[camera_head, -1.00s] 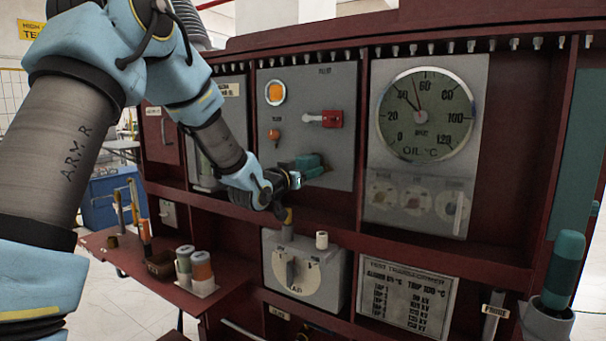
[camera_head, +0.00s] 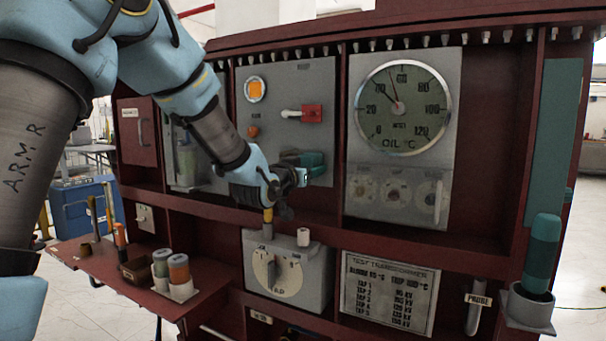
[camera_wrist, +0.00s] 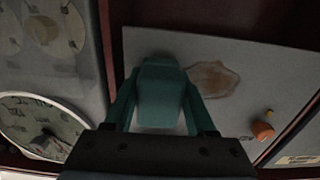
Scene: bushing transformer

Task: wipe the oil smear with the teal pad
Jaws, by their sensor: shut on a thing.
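The teal pad (camera_wrist: 160,88) is held between the two teal fingers of my gripper (camera_wrist: 161,104) in the wrist view. In the head view my gripper (camera_head: 300,174) is in front of the middle grey panel, below the red switch, with the teal pad (camera_head: 312,160) at its tip. The oil smear (camera_wrist: 213,79) is a brownish, irregular patch on the grey panel (camera_wrist: 235,58), just right of the pad in the wrist view. In the head view my arm and gripper hide the smear. I cannot tell whether the pad touches the panel.
A red switch (camera_head: 311,113) and an orange knob (camera_head: 253,131) stick out of the panel. The oil gauge (camera_head: 403,107) is to the right. A tap-dial box (camera_head: 288,272) with a post and a white knob is below my gripper. A side shelf (camera_head: 110,275) holds several items.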

